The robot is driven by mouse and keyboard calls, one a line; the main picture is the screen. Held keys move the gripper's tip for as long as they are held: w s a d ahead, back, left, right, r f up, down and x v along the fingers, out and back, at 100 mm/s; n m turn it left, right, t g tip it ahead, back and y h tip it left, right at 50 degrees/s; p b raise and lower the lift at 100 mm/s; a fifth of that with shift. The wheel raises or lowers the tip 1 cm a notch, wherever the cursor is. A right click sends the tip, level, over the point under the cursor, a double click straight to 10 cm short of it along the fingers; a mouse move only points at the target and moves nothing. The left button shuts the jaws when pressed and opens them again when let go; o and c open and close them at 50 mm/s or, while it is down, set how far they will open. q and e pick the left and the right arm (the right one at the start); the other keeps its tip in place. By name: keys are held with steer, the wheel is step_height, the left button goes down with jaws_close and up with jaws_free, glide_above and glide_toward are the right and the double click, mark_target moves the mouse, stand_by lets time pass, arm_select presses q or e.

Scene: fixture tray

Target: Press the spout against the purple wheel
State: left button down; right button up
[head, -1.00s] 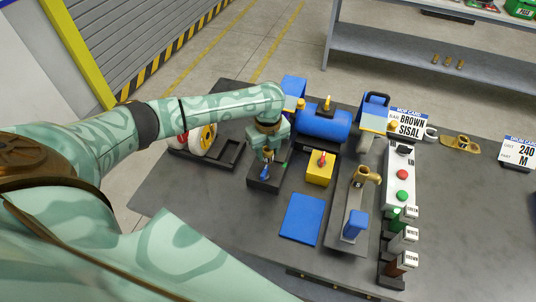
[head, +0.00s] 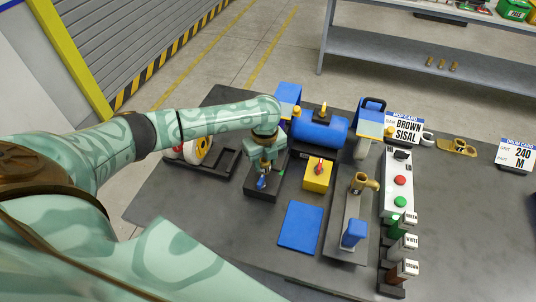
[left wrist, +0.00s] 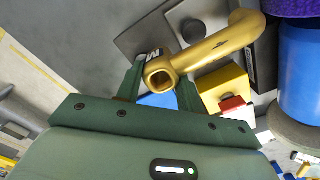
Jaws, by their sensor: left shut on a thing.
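My left gripper (head: 265,163) is shut on the brass spout (left wrist: 215,50), over a black fixture at the left of the bench. In the left wrist view, the dark green fingers (left wrist: 160,88) flank the spout's square open end, and its bent part curves up and right. The purple wheel (left wrist: 290,7) shows only in part at the top right corner of that view. The bend lies close beside it in the picture; I cannot tell whether they touch. My right gripper is not in view.
The blue motor (head: 320,130) stands behind, right of my gripper. A yellow box with a red button (head: 317,174) and a blue pad (head: 300,226) lie right of it. Another brass spout (head: 363,184) is on a stand. A wheel rack (head: 228,165) is at left.

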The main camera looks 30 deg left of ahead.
arm_select(q)
steer(key=shift+w, duration=0.2)
steer(key=shift+w+a, duration=0.1)
steer(key=shift+w, duration=0.2)
steer(key=shift+w+a+b, duration=0.1)
steer(key=shift+w+b, duration=0.3)
steer(key=shift+w, duration=0.1)
steer(key=shift+w+a+r+p, duration=0.1)
steer(key=shift+w+r+p, duration=0.15)
steer(key=shift+p, duration=0.65)
stand_by(0.8)
steer(key=shift+s+p, duration=0.1)
steer(key=shift+p, duration=0.45)
steer(key=shift+s+f, duration=0.1)
stand_by(1.1)
steer(key=shift+p, duration=1.85)
stand_by(1.7)
